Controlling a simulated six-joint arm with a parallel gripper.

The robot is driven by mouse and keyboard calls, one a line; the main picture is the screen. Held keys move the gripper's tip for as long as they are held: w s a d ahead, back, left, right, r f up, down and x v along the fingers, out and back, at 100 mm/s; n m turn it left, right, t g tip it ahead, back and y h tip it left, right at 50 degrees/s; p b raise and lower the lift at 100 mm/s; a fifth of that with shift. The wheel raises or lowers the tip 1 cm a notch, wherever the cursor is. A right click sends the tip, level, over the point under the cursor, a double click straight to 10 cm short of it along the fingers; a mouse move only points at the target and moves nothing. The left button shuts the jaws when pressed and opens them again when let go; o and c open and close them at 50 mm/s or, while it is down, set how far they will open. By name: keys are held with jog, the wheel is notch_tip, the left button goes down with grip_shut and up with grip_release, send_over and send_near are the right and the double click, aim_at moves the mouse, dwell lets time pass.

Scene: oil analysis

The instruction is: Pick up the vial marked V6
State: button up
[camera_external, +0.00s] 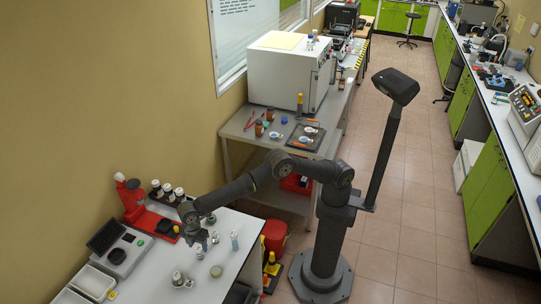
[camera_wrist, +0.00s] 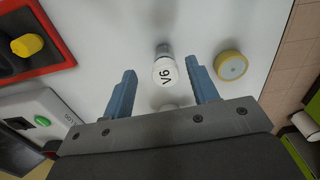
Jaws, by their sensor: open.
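The vial marked V6 (camera_wrist: 164,72) has a white cap with black lettering and shows in the middle of the wrist view. My gripper (camera_wrist: 160,66) is open, with one blue finger on each side of the vial in that view. Bare bench shows between the vial and both fingers, so neither appears to touch it. In the external view my gripper (camera_external: 196,237) hangs low over the white bench, close to a few small vials. I cannot tell there which one is V6.
A yellow-rimmed round dish (camera_wrist: 232,66) lies right of the right finger. A device with a green button (camera_wrist: 42,121) is at lower left. Capped vials (camera_external: 168,190) stand in a rack by the wall.

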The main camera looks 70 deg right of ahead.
aim_at(200, 253)
jog(key=shift+s+a+f, duration=0.15)
jog(key=shift+f, duration=1.2)
jog(key=shift+s+a+f, duration=0.1)
jog(key=shift+f, duration=1.25)
jog(key=c, duration=1.1)
